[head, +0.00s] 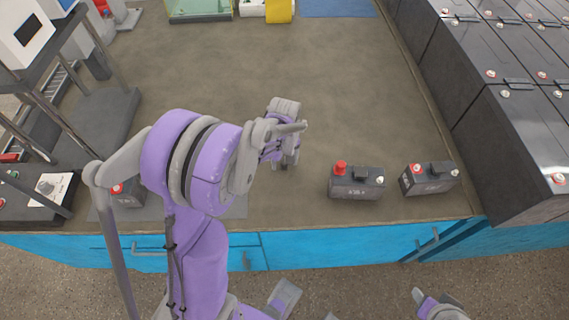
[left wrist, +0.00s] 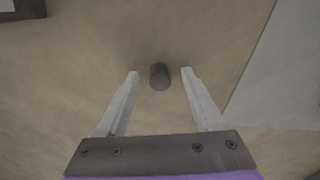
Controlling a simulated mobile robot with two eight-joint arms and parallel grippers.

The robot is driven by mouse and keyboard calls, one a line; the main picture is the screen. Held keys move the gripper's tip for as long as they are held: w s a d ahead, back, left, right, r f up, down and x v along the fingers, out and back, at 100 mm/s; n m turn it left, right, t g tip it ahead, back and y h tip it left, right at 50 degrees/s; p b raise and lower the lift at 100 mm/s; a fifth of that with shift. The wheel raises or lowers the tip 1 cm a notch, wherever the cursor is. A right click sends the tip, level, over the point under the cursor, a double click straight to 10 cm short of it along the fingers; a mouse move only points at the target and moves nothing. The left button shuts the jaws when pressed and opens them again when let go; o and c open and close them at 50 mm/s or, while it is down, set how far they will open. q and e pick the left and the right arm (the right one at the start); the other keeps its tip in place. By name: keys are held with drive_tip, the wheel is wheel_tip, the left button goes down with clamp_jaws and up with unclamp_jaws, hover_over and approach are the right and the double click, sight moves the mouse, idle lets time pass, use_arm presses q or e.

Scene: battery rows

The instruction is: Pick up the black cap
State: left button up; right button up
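The black cap (left wrist: 159,77) is a small dark cylinder on the tan worktop in the left wrist view. My left gripper (left wrist: 160,72) is open, with one finger on each side of the cap near the fingertips and a gap on both sides. The cap's exact height against the fingertips is hard to tell. In the head view my left arm's wrist (head: 285,140) is over the worktop, and the cap is not visible there. Parts at the bottom edge of the head view may be my right arm, but its fingers cannot be made out.
A battery with a red cap (head: 355,182) stands right of my left wrist. Another battery (head: 430,179) stands beside it. Rows of large batteries (head: 500,130) fill the right side. A grey mat (left wrist: 285,70) lies right of the cap. The worktop's middle (head: 350,85) is clear.

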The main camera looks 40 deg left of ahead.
use_arm(q)
clamp_jaws()
